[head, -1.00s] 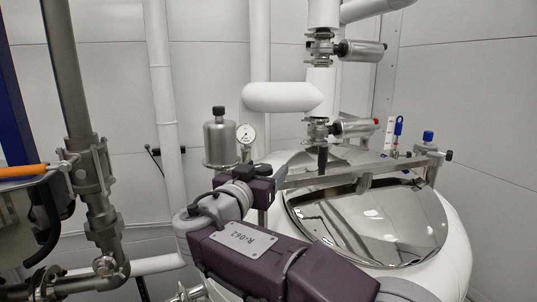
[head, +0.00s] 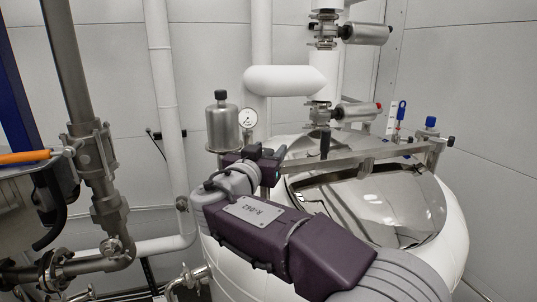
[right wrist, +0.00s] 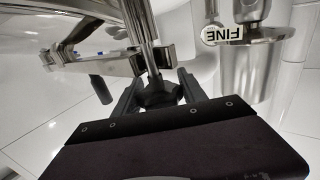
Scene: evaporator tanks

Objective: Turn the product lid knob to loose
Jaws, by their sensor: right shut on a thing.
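The product lid (head: 415,212) is a shiny metal cover on the white tank. A metal crossbar (head: 350,158) runs over it. My right gripper (head: 277,160) is at the crossbar's left end, partly hidden by its own wrist. In the right wrist view my right gripper (right wrist: 158,92) has its two fingers around a dark knob (right wrist: 158,97) at the end of a metal rod, shut on it. The knob is hidden in the head view. I cannot read whether it is tight or loose. My left gripper is not in view.
A metal canister (head: 222,130) and a round gauge (head: 247,118) stand behind my right gripper. Metal piping (head: 108,205) is at the left.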

